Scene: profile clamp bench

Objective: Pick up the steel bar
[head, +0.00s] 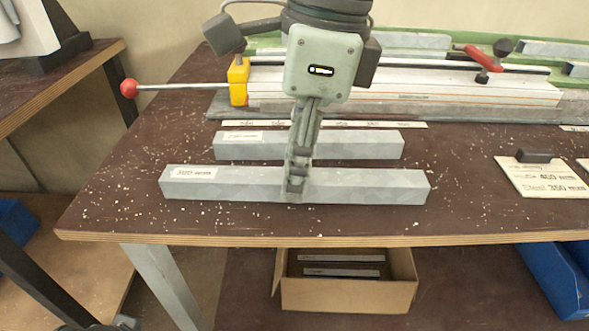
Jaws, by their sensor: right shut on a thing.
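Two grey metal bars lie parallel on the dark bench top. The front steel bar (370,186) is the longer one, with a paper length label near its left end. The shorter bar (360,144) lies behind it, also labelled, partly hidden by my gripper. My right gripper (297,188) points down and is shut around the middle of the front bar. The front bar is level and appears to rest on the bench; I see no clear gap. My left gripper is not in view.
Behind is a long white clamp fixture (420,88) with a yellow block (238,82) and a red-knobbed rod (129,88). A card (540,178) lies at right. A cardboard box (345,294) with bars stands below the bench's front edge.

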